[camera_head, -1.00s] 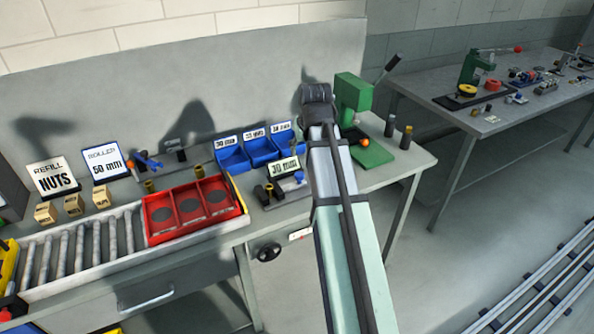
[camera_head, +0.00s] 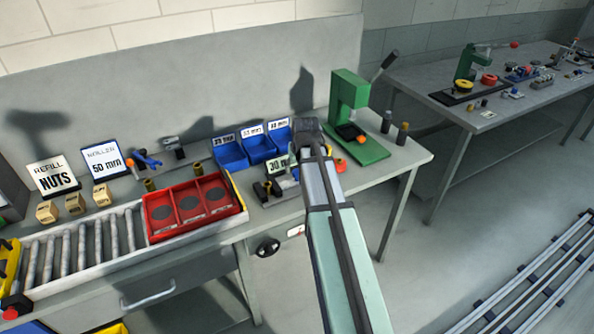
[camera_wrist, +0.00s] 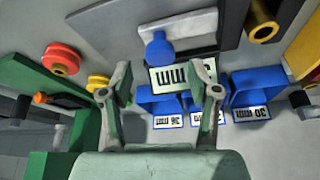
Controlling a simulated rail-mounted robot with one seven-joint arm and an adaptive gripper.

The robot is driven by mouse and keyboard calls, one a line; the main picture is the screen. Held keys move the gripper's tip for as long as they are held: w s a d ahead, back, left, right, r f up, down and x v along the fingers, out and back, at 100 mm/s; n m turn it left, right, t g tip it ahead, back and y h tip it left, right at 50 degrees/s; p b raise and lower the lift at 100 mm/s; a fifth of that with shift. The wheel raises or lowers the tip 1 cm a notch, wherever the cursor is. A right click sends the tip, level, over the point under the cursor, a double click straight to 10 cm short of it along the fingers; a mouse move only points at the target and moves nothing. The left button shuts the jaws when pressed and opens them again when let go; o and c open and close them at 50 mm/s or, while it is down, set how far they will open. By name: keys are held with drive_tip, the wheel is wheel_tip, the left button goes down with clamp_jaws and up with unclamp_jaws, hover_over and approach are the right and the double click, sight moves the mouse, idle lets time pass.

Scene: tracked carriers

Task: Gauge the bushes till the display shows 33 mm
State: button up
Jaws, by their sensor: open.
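The gauge's display card (camera_head: 279,165) stands on the bench and reads 30, its right end hidden behind my arm. In the wrist view the display (camera_wrist: 183,75) is upside down and unreadable. A blue round knob (camera_wrist: 158,48) stands beside it. My gripper (camera_wrist: 162,84) is open, its two fingers apart with nothing held between them; the knob and display show beyond them. In the head view my arm hides the gripper. A brass-coloured bush (camera_wrist: 264,26) shows in the wrist view at upper right. Dark bush-like cylinders (camera_head: 403,133) stand right of the green press.
Blue bins (camera_head: 231,156) labelled in mm stand behind the gauge. A green press (camera_head: 349,97) stands right of my arm. A red three-part tray (camera_head: 147,212) lies left, beside the rollers (camera_head: 80,244). Sign cards (camera_head: 52,174) stand behind the rollers.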

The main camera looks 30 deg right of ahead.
sight(297, 171)
drive_tip(key=shift+p+x, duration=0.45)
drive_tip(key=shift+x, duration=1.85)
drive_tip(key=shift+w, duration=0.1)
clamp_jaws()
